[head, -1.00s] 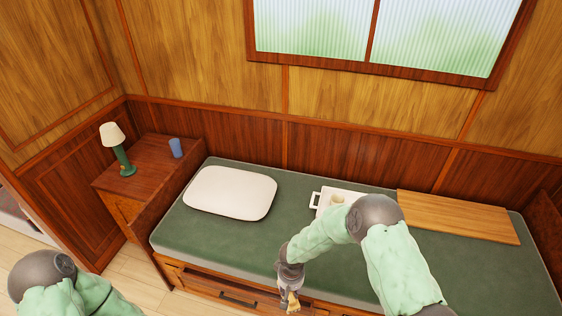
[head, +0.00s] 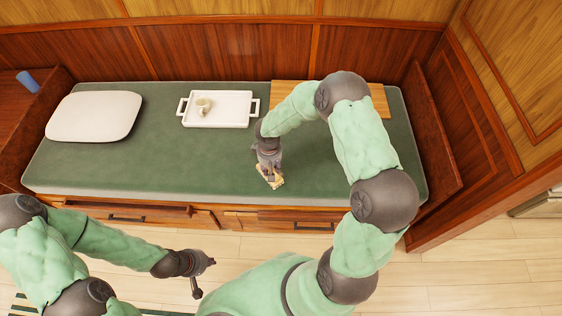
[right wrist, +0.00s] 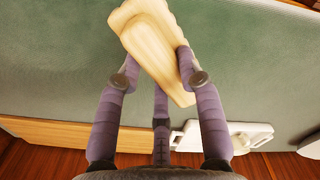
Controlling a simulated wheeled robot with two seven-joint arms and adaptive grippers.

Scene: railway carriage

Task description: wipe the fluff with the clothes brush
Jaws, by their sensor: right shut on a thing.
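The clothes brush (head: 275,182) is a pale wooden block, held low over the front part of the green berth (head: 160,165). My right gripper (head: 269,175) is shut on it. In the right wrist view the brush (right wrist: 152,40) sits tilted between the fingers of my right gripper (right wrist: 160,78), against the green cloth. I cannot tell whether the brush touches the cloth. No fluff can be made out in either view. My left gripper (head: 204,277) is empty and open, its fingers spread, over the floor in front of the berth.
A white tray (head: 240,119) with a cup (head: 203,106) stands at the berth's back. A white pillow (head: 95,117) lies at left, and a wooden board (head: 378,98) lies behind my right arm. Drawers (head: 300,218) line the berth's front. The cloth left of the brush is clear.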

